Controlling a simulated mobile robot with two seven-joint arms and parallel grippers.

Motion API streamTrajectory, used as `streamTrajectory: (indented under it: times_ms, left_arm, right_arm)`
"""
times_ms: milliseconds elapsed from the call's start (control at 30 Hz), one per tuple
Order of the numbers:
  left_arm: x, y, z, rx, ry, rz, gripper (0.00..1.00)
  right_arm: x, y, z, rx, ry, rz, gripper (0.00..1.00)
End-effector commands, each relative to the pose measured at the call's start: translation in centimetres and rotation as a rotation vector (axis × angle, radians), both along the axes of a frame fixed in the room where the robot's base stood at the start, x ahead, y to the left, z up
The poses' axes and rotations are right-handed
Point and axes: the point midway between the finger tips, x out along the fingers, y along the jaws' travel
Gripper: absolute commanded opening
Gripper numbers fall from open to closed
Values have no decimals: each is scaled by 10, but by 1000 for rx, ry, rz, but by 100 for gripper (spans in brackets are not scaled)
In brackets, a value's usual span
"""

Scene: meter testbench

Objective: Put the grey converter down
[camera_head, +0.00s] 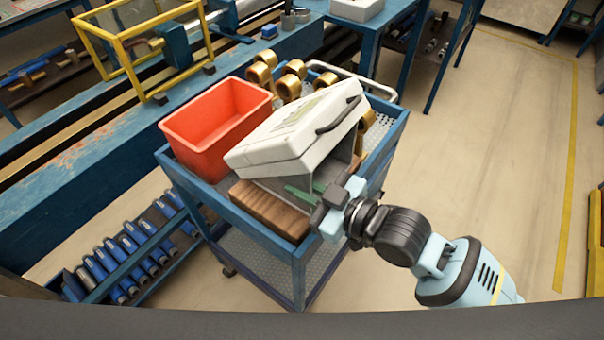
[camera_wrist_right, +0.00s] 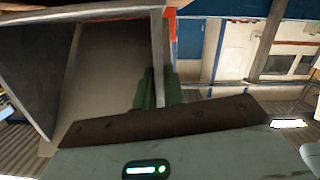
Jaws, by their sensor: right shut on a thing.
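The grey converter (camera_head: 290,130) is a pale grey-white case with a dark handle and a label on its top. It is tilted, above the blue cart between the red bin and the brass parts. Its underside looks hollow, and in the right wrist view the converter's grey inner side (camera_wrist_right: 105,75) fills the left. My right gripper (camera_head: 300,193) is at its lower front right edge. The green fingers (camera_wrist_right: 158,90) are shut on a thin wall of it. I cannot tell whether its underside touches anything. My left gripper is not in view.
The blue cart (camera_head: 228,208) carries a red bin (camera_head: 215,120), a brown wooden block (camera_head: 265,208) under the converter's front, and several brass parts (camera_head: 290,80) behind. A workbench with a yellow frame (camera_head: 140,60) stands left.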

Motion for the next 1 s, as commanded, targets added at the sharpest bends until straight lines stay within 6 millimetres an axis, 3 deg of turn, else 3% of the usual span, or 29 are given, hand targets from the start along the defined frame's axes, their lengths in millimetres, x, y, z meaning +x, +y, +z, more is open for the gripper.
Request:
streamTrajectory:
  times_ms: [567,600,733,1000]
  left_arm:
    - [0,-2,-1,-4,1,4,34]
    - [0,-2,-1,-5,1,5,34]
    - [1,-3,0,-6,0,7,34]
    - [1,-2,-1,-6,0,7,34]
  right_arm:
    - [1,1,-4,11,-25,1,0]
    - [0,0,-11,2,-6,0,15]
    - [0,0,-11,1,-6,-1,32]
    - [0,0,-11,2,-5,0,33]
